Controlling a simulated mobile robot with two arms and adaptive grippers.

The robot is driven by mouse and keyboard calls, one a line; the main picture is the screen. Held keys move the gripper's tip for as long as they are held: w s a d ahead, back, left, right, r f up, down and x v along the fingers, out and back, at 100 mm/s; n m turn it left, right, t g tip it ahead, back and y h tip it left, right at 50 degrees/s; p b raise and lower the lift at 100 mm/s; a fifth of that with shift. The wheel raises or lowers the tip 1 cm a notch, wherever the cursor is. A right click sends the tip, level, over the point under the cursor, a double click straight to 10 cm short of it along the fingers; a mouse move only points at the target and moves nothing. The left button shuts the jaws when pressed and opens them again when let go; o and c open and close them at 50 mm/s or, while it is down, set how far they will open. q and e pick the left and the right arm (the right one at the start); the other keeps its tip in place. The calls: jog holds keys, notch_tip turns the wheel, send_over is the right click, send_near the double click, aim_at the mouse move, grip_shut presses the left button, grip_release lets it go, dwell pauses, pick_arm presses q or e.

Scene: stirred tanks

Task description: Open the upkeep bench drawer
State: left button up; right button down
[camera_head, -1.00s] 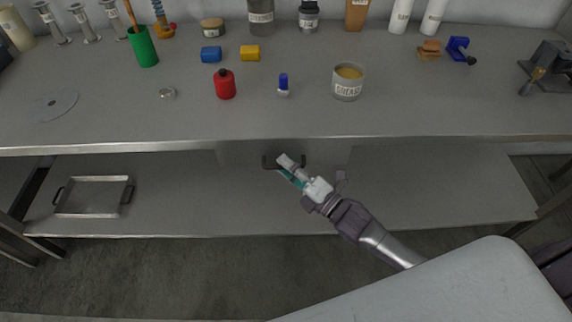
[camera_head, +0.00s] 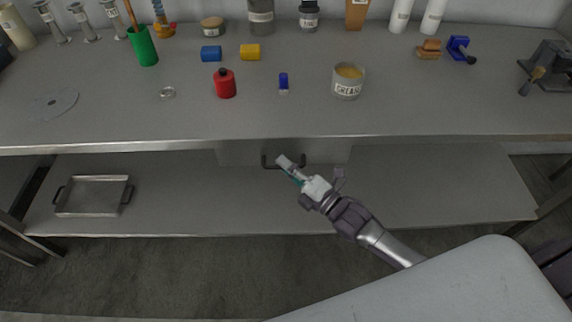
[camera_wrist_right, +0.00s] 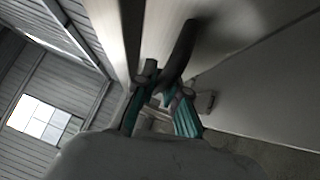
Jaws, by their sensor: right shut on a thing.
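The upkeep bench drawer (camera_head: 328,152) is a grey front below the middle of the bench top, with a dark bar handle (camera_head: 268,163). I cannot tell from above whether it stands out from the bench. My right gripper (camera_head: 286,166) is at the handle. In the right wrist view its teal fingers (camera_wrist_right: 160,96) are closed around the dark handle bar (camera_wrist_right: 181,52), against the pale drawer front (camera_wrist_right: 222,30). My left gripper is not in view.
The bench top (camera_head: 200,122) holds a red bottle (camera_head: 225,84), a grease tin (camera_head: 348,88), a green cup (camera_head: 144,48) and several other items. A metal tray (camera_head: 93,195) lies on the lower shelf at left. A vise (camera_head: 549,68) is at the right.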

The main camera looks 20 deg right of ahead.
jog(key=s+a+p, duration=0.2)
jog(key=s, duration=0.7)
jog(key=s+a+p, duration=0.3)
jog(key=s, duration=0.7)
jog(key=shift+a, duration=0.2)
jog(key=c, duration=1.2)
grip_release()
jog(key=shift+w, duration=0.1)
jog(key=v, duration=1.2)
jog(key=shift+f, duration=0.15)
